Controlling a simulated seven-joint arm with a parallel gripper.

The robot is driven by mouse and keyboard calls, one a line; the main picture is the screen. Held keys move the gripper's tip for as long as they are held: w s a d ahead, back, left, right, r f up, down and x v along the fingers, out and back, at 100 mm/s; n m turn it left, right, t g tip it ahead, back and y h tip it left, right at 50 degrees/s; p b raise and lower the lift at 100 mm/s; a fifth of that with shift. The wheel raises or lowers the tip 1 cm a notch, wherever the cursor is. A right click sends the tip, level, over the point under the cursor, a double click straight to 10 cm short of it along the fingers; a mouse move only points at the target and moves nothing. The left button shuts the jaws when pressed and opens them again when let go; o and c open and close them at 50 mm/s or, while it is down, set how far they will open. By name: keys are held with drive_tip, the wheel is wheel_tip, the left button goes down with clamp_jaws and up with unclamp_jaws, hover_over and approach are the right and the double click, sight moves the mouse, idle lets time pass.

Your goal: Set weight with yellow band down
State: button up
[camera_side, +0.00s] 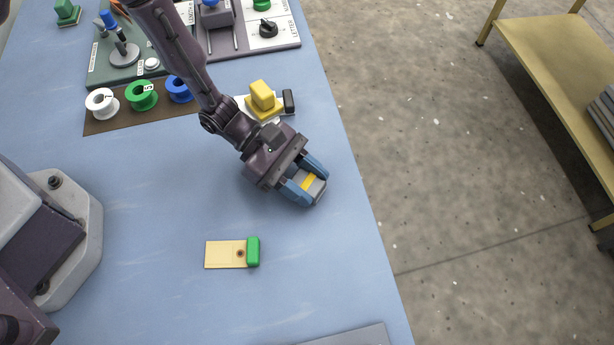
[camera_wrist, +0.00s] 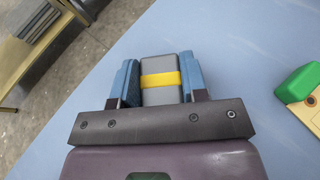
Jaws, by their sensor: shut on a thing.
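The weight with the yellow band (camera_side: 314,185) is a grey block. My gripper (camera_side: 306,184) is shut on it near the right edge of the blue table (camera_side: 180,215). In the wrist view the weight (camera_wrist: 159,68) sits between the two blue fingers of my gripper (camera_wrist: 158,82), its yellow band across the middle. I cannot tell whether its underside touches the table.
A tan plate with a green block (camera_side: 253,251) lies in front of my gripper. A yellow block on a white base (camera_side: 263,96) and several spools (camera_side: 141,96) stand behind. Control panels (camera_side: 270,25) are at the back. The table between is clear.

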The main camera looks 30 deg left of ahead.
drive_tip(key=o, duration=1.2)
drive_tip(key=shift+f, duration=0.1)
drive_tip(key=v, duration=1.2)
